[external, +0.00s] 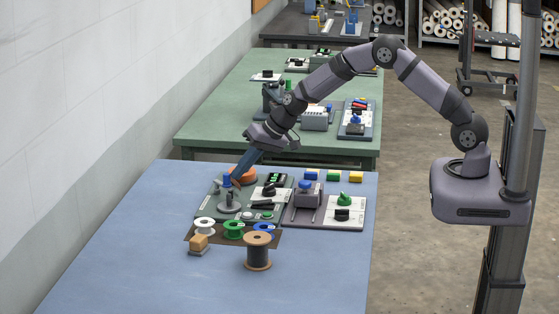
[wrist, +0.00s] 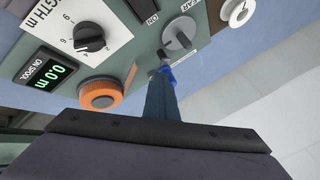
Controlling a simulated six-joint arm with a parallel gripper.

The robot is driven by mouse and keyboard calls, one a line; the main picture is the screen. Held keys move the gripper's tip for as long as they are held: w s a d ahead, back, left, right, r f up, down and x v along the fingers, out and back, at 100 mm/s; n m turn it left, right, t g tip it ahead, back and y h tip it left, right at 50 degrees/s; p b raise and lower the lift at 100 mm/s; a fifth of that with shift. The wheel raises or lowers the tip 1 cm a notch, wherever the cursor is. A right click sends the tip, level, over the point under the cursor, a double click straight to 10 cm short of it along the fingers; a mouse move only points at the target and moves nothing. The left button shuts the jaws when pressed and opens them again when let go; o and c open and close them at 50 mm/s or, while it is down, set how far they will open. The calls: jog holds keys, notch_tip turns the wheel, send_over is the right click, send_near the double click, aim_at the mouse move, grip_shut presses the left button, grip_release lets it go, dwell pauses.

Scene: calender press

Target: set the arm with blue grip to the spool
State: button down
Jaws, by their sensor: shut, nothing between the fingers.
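The arm with the blue grip (external: 227,180) stands on a grey round base (external: 229,203) at the left of the green panel (external: 262,216). In the wrist view, part of the blue grip (wrist: 168,76) shows just past my fingertips, and a grey round knob (wrist: 180,34) lies beyond it. My gripper (external: 237,180) reaches down from the upper right, its fingers shut and empty, close beside the blue grip. In the wrist view, my gripper (wrist: 162,82) overlaps the grip, so I cannot tell whether they touch. The arm's exact direction is partly hidden.
An orange round part (external: 243,175) sits behind the grip. A black dial (wrist: 89,37) and a 0.0 m display (wrist: 51,72) are on the panel. White (external: 204,226), green (external: 233,229) and copper-flanged (external: 258,250) spools stand in front. The blue table's left side is clear.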

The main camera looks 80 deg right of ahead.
jog(key=shift+a, duration=0.25)
jog(key=shift+d+b, duration=0.1)
jog(key=shift+b, duration=0.35)
jog(key=shift+s+d+f+b, duration=0.15)
jog(key=shift+s+d+b, duration=0.15)
jog(key=shift+s+b, duration=0.45)
jog(key=s+d+b, duration=0.1)
jog(key=b, duration=0.1)
jog(key=shift+s+d+f+b, duration=0.1)
jog(key=shift+s+d+b, duration=0.15)
jog(key=shift+b, duration=0.05)
jog(key=b+v, duration=0.1)
jog(key=v, duration=0.9)
jog(key=shift+s+a+r, duration=0.2)
jog(key=shift+a+r, duration=0.05)
jog(key=shift+a, duration=0.25)
